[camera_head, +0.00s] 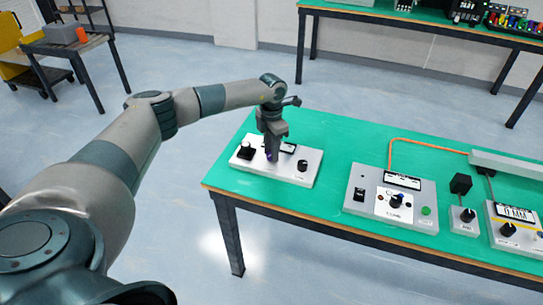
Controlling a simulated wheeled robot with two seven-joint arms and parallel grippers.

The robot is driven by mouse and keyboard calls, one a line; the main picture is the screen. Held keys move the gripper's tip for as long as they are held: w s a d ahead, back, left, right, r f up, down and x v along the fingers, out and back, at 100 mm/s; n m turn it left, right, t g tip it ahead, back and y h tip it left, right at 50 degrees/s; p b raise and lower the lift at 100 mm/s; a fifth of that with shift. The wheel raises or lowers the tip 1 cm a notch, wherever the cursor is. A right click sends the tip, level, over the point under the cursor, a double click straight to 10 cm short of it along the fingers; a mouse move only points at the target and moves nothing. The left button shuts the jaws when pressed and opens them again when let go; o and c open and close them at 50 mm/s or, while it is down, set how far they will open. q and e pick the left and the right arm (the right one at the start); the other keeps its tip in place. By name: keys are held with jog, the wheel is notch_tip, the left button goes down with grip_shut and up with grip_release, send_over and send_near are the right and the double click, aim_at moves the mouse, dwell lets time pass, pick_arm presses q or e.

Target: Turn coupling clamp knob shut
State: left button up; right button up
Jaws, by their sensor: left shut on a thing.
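A pale grey panel unit (301,175) lies at the left end of the green-topped table, with a black block (247,152) at its left and a small black knob (302,165) at its right. My left gripper (272,156) comes down from above onto the middle of this panel. Its fingers are shut on a small part of the panel, of which only a bluish-purple bit shows at the fingertips. I cannot tell from its shape whether this part is the clamp knob. My right gripper is not in view.
A larger panel (385,222) with a dial, a small knob box (464,221) and another panel (528,240) stand to the right. An orange cable (425,142) arches behind them. A second green table (440,18) is at the back, a cart (72,45) at upper left.

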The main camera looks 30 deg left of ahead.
pick_arm(q)
jog(key=m+b, duration=0.1)
jog(key=m, duration=0.1)
jog(key=shift+f+m+b, duration=0.1)
jog(key=shift+m+b, duration=0.2)
jog(key=shift+b, duration=0.1)
jog(key=shift+m+b, duration=0.6)
jog(key=shift+m, duration=0.5)
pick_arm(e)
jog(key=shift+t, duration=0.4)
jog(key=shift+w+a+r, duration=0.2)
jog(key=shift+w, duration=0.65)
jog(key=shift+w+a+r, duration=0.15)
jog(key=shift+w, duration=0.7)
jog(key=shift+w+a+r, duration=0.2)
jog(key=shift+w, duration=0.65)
pick_arm(q)
jog(key=o, duration=1)
jog(key=shift+o, duration=0.2)
jog(key=shift+r, duration=0.2)
jog(key=shift+r, duration=0.5)
notch_tip(320, 180, up, 16)
jog(key=b, duration=0.2)
jog(key=shift+r+b, duration=0.15)
jog(key=shift+b, duration=0.15)
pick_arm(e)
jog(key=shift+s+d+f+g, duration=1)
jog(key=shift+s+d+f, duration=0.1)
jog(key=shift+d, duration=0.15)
